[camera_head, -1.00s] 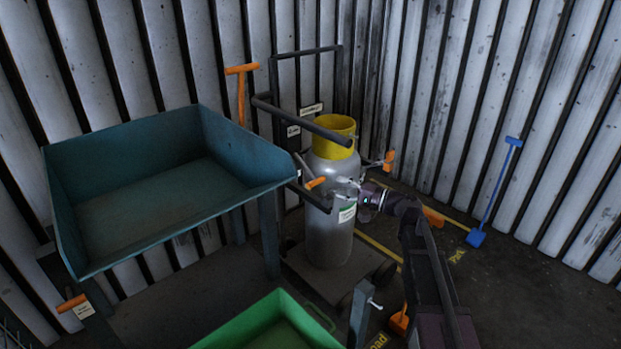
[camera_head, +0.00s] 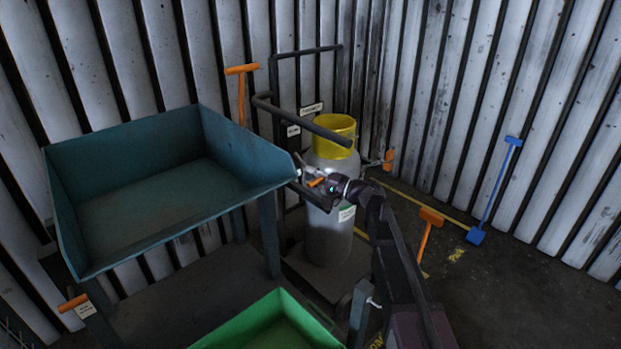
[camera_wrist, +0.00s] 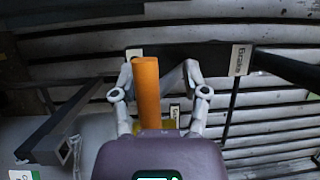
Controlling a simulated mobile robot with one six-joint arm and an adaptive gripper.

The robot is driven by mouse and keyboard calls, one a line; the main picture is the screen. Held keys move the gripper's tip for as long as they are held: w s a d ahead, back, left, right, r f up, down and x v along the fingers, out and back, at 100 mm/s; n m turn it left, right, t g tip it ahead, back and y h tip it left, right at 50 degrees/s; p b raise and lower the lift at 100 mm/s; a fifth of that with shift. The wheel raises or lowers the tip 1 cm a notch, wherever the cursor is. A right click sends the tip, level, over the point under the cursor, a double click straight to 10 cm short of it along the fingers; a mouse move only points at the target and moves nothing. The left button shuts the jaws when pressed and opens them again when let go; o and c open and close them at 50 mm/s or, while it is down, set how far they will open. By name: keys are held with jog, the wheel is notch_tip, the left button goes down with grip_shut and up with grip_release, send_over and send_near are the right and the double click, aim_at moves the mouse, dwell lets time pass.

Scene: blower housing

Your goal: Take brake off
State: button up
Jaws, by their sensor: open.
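An orange handle (camera_head: 316,182) stands in front of the grey gas cylinder (camera_head: 325,228) with the yellow collar. In the wrist view the orange handle (camera_wrist: 147,92) runs up between my two fingers, nearer the left one. My gripper (camera_wrist: 160,70) is open around it and not closed on it. In the head view my gripper (camera_head: 308,178) is small and dark, reaching in from the right. A white label (camera_head: 293,130) on the trolley frame (camera_head: 273,90) behind is too small to read surely; one shows sideways in the wrist view (camera_wrist: 240,60).
A dark teal bin (camera_head: 160,190) stands close left of my gripper. A green tray (camera_head: 270,325) lies in front. Other orange handles show at the back (camera_head: 241,90), right of the cylinder (camera_head: 389,160) and lower right (camera_head: 431,217). A blue tool (camera_head: 495,190) leans at the right wall.

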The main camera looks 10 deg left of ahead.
grip_shut()
jog(key=shift+r+p, duration=0.25)
jog(key=shift+p, duration=0.15)
jog(key=r+h+p, duration=0.1)
jog(key=p, duration=0.1)
jog(key=r+h+p, duration=0.1)
jog(key=p, duration=0.2)
jog(key=shift+s+d+m, duration=0.2)
jog(key=shift+d+m, duration=0.1)
jog(key=shift+m, duration=0.1)
jog(key=r+h+p, duration=0.1)
jog(key=p, duration=0.3)
jog(key=r+m+g+h+p, duration=0.1)
jog(key=h+p, duration=0.1)
jog(key=p, duration=0.2)
jog(key=shift+s+d+r+g, duration=0.1)
jog(key=shift+d+r+g, duration=0.1)
jog(key=shift+r+g, duration=0.15)
jog(key=shift+r, duration=0.1)
jog(key=shift+r+p, duration=0.2)
jog(key=shift+p, duration=0.25)
